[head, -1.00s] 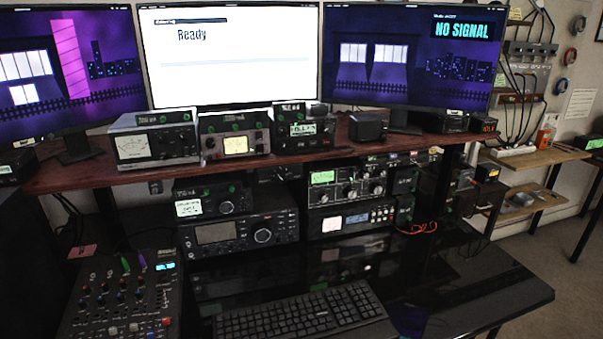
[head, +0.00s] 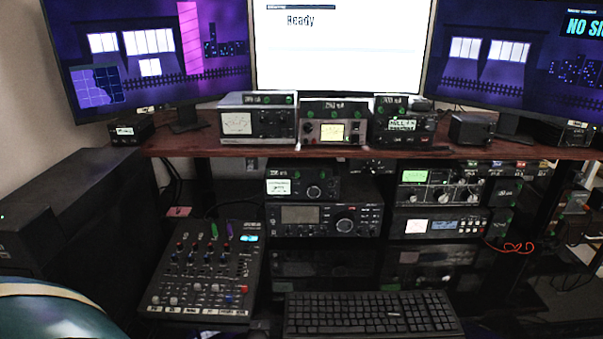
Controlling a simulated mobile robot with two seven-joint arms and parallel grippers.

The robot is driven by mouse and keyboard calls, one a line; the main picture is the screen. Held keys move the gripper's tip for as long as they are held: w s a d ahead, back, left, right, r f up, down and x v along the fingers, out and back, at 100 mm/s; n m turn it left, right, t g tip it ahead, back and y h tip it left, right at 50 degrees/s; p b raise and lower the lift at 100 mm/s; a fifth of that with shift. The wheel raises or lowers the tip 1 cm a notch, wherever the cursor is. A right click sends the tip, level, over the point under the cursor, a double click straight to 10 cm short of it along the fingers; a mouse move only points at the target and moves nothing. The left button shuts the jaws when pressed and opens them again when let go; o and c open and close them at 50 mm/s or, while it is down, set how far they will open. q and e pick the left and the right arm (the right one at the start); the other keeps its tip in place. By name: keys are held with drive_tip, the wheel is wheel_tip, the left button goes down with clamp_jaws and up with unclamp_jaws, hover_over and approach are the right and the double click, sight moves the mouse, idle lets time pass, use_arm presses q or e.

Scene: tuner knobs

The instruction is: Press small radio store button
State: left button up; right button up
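A small black radio (head: 302,182) with a lit pale display and a knob sits on top of a larger black radio (head: 327,220) below the wooden shelf. Its buttons are too small to read, so I cannot tell which one is the store button. Neither of my grippers is in view.
A mixer (head: 205,270) and a black keyboard (head: 370,314) lie on the desk in front of the radios. A dark box (head: 75,215) stands at left. Other radio units (head: 440,188) stack at right. The wooden shelf (head: 440,153) overhangs the lower radios.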

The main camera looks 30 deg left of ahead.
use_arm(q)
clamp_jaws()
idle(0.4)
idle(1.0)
